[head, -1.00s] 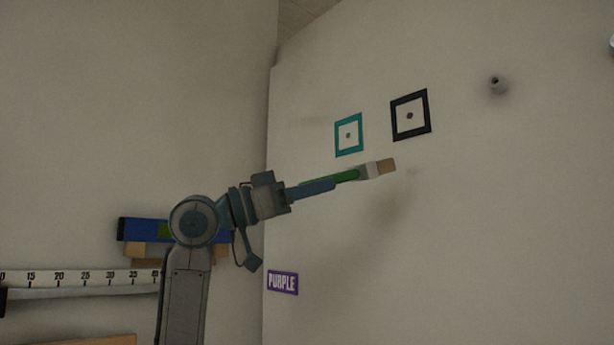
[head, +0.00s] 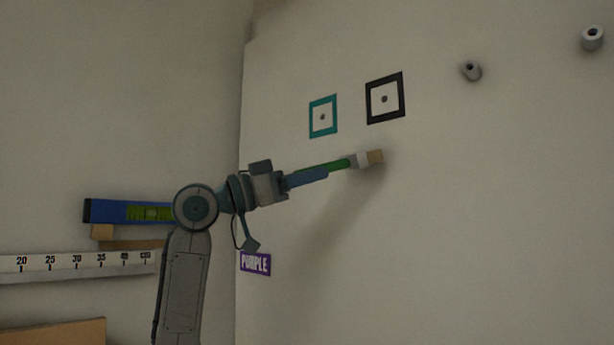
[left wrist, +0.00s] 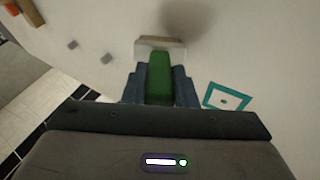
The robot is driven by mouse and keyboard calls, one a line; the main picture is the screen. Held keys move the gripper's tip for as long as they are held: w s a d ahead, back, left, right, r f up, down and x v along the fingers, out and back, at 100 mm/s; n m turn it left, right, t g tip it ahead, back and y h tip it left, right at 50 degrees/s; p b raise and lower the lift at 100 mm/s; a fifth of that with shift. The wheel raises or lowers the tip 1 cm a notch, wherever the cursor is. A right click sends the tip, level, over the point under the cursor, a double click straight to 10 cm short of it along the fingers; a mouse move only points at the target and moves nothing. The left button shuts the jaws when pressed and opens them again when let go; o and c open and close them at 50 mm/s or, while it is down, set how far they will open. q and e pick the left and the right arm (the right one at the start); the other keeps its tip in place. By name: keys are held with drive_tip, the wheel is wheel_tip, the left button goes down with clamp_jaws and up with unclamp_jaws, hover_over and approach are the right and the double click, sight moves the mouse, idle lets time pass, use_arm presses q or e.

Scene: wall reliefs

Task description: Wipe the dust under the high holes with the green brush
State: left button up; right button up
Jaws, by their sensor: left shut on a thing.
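My left gripper (head: 308,178) is shut on the green brush (head: 335,165), which points right along the wall and slightly up. Its pale ferrule and tan bristles (head: 375,157) are below the black-framed hole (head: 385,98). The teal-framed hole (head: 323,117) is to its left. In the left wrist view, the green handle (left wrist: 159,78) is between the fingers (left wrist: 160,90), and the teal frame (left wrist: 228,97) is to their right. I cannot tell whether the bristles touch the wall. No dust shows clearly; the dark smudge around the tip may be shadow. My right gripper is out of view.
Two grey round fittings (head: 471,71) (head: 593,38) stick out of the wall at upper right. A purple sign (head: 255,263) is below my arm. A blue level (head: 125,212) and a numbered ruler (head: 85,262) are at left. The wall at lower right is clear.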

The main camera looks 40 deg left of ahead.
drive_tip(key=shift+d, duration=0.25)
use_arm(q)
drive_tip(key=shift+d, duration=0.15)
drive_tip(key=shift+d+r+p, duration=0.1)
drive_tip(key=shift+d+p, duration=0.35)
drive_tip(key=shift+d, duration=0.25)
drive_tip(key=shift+s+d, duration=0.1)
drive_tip(key=shift+d, duration=1.2)
drive_tip(key=shift+a+b, duration=0.45)
drive_tip(key=shift+a, duration=1.75)
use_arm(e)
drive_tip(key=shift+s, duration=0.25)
use_arm(q)
drive_tip(key=shift+d, duration=0.1)
